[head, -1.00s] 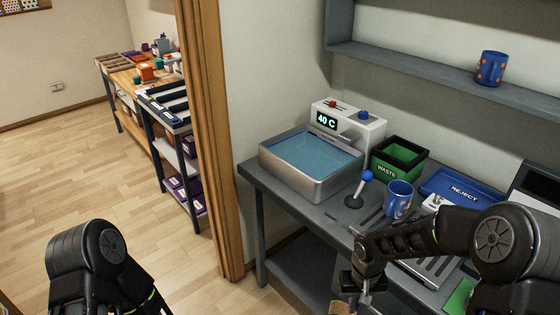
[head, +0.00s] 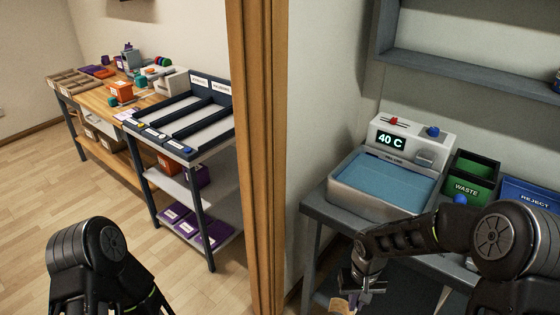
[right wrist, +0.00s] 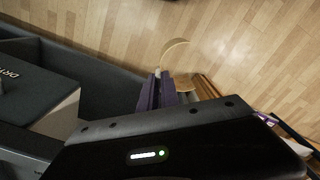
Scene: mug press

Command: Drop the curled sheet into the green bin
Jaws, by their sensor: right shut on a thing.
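The green bin (head: 462,188), marked WASTE, stands on the grey bench right of the water bath, its top open. My right gripper (head: 354,294) is low in the head view, left of and nearer than the bin. It is shut on the curled sheet (head: 339,305), a small tan piece partly cut off by the lower picture edge. In the right wrist view the purple-tipped fingers (right wrist: 159,78) hold the sheet, whose thin pale curl (right wrist: 173,46) shows beyond them over the wood floor.
A steel water bath (head: 380,203) and a heater reading 40 C (head: 412,141) stand left of the bin. A blue REJECT tray (head: 530,196) is at its right. A wooden post (head: 257,160) separates the bench from a rack (head: 190,125) on the left.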

